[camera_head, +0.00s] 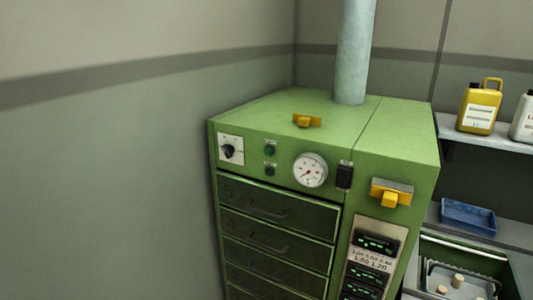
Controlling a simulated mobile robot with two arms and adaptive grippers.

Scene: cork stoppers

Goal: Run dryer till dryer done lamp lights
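The green dryer cabinet (390,140) stands in the corner. Its front has a black rotary knob on a white plate (229,149) at the upper left. Two small dark green lamps or buttons sit beside it, an upper one (270,150) and a lower one (269,168); neither looks brightly lit, and their labels are too small to read. A round white gauge (310,170) and a black switch (345,177) are to the right. Several closed drawers with handles (268,211) are below. Neither of my grippers is in view.
A yellow handle (307,120) is on the cabinet top, another (390,198) on the front right. A grey duct (355,50) rises from the top. Digital displays (375,243) are lower right. A shelf holds a yellow jug (479,108); below are a blue tray (467,216) and corks (457,281).

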